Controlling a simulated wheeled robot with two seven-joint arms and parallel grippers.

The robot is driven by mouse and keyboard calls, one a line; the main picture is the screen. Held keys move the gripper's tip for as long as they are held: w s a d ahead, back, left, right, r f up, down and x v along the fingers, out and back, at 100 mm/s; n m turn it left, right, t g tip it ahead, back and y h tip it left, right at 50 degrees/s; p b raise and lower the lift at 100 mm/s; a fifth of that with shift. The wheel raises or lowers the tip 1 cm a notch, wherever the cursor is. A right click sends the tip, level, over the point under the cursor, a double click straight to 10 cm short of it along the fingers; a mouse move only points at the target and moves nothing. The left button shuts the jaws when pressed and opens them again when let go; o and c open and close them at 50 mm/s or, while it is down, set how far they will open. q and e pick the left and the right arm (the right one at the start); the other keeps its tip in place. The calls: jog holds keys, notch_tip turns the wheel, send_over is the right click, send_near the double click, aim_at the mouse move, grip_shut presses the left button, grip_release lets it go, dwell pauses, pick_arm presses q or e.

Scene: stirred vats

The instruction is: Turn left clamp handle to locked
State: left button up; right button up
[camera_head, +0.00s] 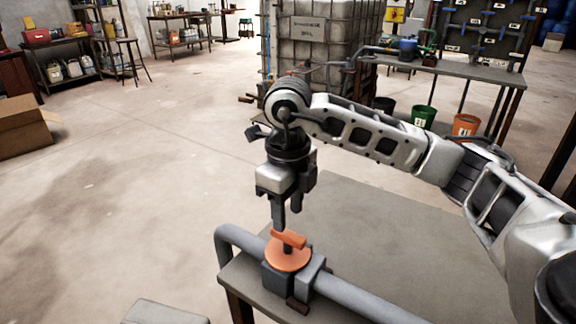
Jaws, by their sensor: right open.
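An orange clamp handle (289,239) sits on an orange round disc (287,257) on top of a dark grey clamp block (283,278). The block is around a grey pipe (355,297) at the near left part of a table (375,225). My right gripper (287,222) points down just above the handle, with its fingers open. One finger overlaps the handle in the picture, and I cannot tell whether they touch. I see only this one clamp. My left gripper is not in view.
A caged tank (315,45) stands behind the table. A bench (440,66) with pipes is at the back right, with a green bucket (423,117) and an orange bucket (465,125) below. A cardboard box (25,128) lies at the left. The floor between is clear.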

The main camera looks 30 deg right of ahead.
aim_at(288, 233)
pick_arm(q)
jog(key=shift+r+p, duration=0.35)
jog(key=shift+p, duration=0.5)
pick_arm(e)
notch_tip(288, 233, up, 10)
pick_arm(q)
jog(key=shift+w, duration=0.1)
pick_arm(e)
jog(key=shift+f, duration=0.15)
